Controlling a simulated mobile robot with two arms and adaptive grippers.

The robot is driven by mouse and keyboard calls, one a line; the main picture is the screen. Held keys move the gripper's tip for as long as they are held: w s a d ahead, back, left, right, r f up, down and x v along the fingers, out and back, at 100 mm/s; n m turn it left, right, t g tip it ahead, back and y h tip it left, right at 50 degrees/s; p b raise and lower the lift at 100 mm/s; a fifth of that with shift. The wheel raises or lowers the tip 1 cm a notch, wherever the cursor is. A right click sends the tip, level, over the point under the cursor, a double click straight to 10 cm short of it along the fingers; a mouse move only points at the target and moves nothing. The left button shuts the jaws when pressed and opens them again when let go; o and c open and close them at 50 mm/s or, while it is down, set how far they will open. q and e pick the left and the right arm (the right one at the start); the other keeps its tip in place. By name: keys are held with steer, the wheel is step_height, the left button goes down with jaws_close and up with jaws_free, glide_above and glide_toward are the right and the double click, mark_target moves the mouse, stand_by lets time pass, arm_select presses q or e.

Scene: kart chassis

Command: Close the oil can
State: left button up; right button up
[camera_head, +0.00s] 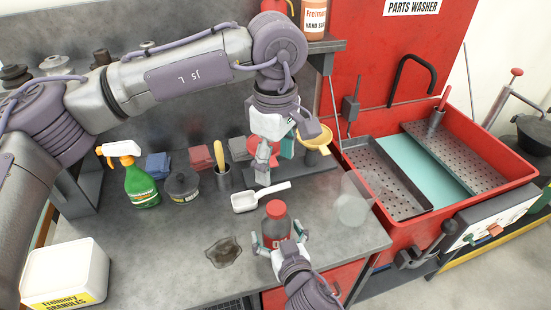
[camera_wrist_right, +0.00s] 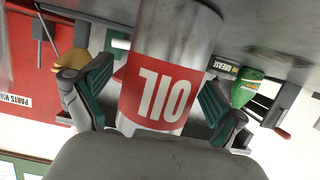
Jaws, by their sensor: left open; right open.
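The oil can (camera_head: 277,230) stands upright near the front of the grey workbench, with a red band and a dull red round top in the head view. In the right wrist view the silver can (camera_wrist_right: 178,40) shows its red OIL label upside down. My right gripper (camera_head: 280,244) is open, with one finger on each side of the can; whether they touch it I cannot tell. Its fingers also show in the wrist view (camera_wrist_right: 155,95). My left gripper (camera_head: 270,163) is open and empty, pointing down above the bench behind the can. The can's top is hidden in the wrist view.
A white scoop (camera_head: 260,197) lies just behind the can. A dark spill (camera_head: 223,252) is to its left, and a clear jar (camera_head: 353,203) to its right. A green spray bottle (camera_head: 140,187), dark pot (camera_head: 182,187) and yellow funnel (camera_head: 315,136) stand farther back. The red parts washer (camera_head: 490,195) is at right.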

steer(key=v, duration=1.2)
